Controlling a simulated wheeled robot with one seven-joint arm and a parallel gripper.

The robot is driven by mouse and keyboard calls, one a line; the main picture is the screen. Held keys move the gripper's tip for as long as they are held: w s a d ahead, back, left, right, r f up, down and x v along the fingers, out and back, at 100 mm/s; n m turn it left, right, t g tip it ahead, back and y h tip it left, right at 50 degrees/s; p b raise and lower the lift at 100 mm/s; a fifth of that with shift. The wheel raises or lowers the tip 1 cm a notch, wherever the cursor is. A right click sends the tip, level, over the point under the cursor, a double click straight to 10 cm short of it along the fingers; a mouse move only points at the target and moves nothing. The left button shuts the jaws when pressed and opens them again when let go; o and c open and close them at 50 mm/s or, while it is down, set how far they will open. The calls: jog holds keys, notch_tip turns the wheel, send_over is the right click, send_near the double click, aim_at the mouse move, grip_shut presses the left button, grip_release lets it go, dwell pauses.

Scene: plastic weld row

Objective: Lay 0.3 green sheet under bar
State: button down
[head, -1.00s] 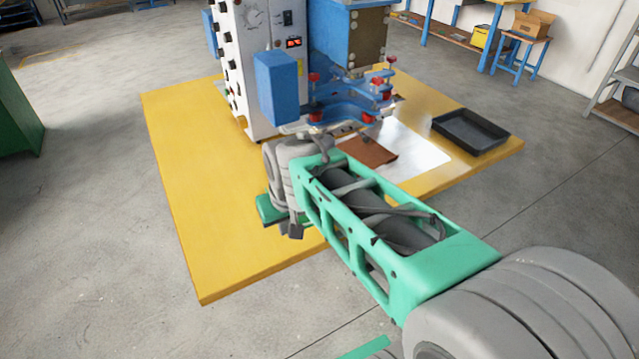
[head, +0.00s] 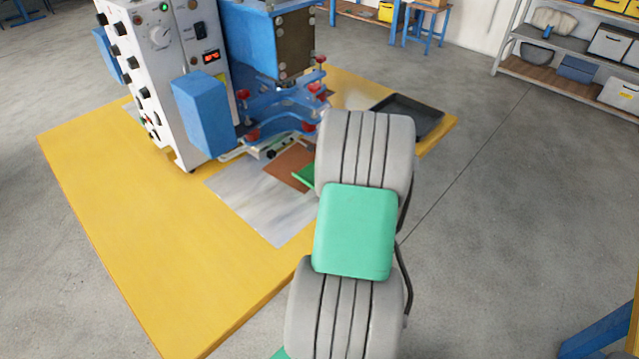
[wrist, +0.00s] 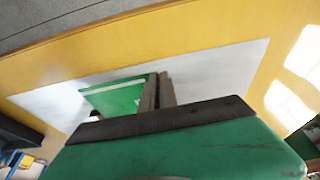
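The green sheet (wrist: 112,97) shows in the wrist view beside my gripper's fingers, its edge running in between them. My gripper (wrist: 159,92) has its two fingers close together on that edge. In the head view only a small green corner (head: 304,176) of the sheet shows, beside the brown sheet; my arm hides the rest and my gripper. The blue press head (head: 275,105) stands over the back of the pale metal plate (head: 250,205). I cannot clearly pick out the bar under it.
A brown sheet (head: 288,166) lies on the plate under the front of the press. The white control cabinet (head: 165,70) stands at the left. A black tray (head: 415,115) sits at the back right of the yellow table (head: 120,210). The table's left front is clear.

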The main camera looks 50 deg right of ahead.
aim_at(300, 180)
jog(key=shift+d+f, duration=0.15)
jog(key=shift+d, duration=0.1)
jog(key=shift+w, duration=0.15)
jog(key=w, duration=1.1)
jog(key=shift+w+a+f, duration=0.1)
jog(key=shift+a+f, duration=0.05)
jog(key=shift+f, duration=0.1)
jog(key=shift+w+f+b, duration=0.1)
jog(key=shift+f+b, duration=0.5)
jog(key=shift+b, duration=0.05)
jog(key=shift+f+b, duration=0.35)
jog(key=shift+f, duration=0.15)
jog(key=shift+s, duration=0.25)
jog(key=shift+f+b, duration=0.2)
jog(key=shift+b, duration=0.2)
